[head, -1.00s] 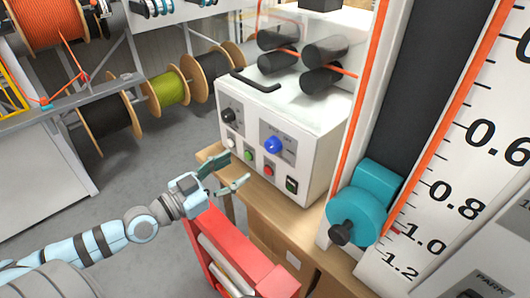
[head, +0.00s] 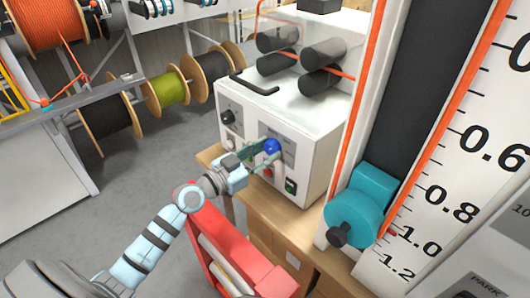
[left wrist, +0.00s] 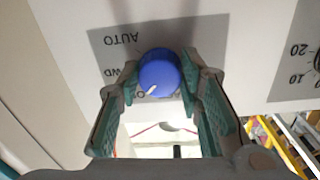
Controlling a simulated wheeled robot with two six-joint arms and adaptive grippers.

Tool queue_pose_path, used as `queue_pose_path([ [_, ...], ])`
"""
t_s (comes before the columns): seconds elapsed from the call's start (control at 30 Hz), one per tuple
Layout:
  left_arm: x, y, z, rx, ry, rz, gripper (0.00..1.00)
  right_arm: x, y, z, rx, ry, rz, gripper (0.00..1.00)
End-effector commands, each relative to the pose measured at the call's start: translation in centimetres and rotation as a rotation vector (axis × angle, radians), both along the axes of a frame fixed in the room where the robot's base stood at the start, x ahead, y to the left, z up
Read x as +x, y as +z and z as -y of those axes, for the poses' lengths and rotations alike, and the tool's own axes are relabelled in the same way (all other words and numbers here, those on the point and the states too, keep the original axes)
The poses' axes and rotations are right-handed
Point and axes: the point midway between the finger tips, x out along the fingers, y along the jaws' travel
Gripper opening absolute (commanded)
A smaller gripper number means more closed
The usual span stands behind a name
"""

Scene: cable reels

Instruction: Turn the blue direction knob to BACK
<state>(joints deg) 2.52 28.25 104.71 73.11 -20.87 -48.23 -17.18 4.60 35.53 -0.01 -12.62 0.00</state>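The blue direction knob (head: 272,146) is on the front panel of the white control box (head: 312,112). In the left wrist view the knob (left wrist: 159,72) shows upside down, its white pointer mark toward the lower left. Upside-down lettering AUTO is readable beside it; other labels are partly hidden by a finger. My left gripper (head: 262,155) is at the panel. In the wrist view its open fingertips (left wrist: 160,78) stand on either side of the knob, close to its sides; I cannot tell whether they touch. My right gripper is not in view.
A black knob (head: 228,117) and several push buttons share the panel. A red rack (head: 215,245) stands below my left arm. A teal motor unit (head: 355,210) and a tall scale stand at right. Cable reels (head: 165,90) are behind at left.

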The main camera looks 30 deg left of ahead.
Motion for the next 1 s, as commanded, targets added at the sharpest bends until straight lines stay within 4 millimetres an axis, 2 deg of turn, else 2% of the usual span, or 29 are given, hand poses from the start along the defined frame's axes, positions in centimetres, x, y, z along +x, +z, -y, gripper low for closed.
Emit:
queue_pose_path([
  [0.07, -0.01, -0.01, 0.00, 0.000, 0.000, 0.000, 0.05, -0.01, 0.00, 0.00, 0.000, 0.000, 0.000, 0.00],
  [0.47, -0.04, -0.08, 0.01, -0.063, 0.000, -0.023, 0.05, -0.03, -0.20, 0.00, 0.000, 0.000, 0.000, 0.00],
  [1.0, -0.10, -0.09, 0.18, -0.453, 0.000, -0.159, 0.05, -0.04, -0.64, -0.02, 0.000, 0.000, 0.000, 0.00],
])
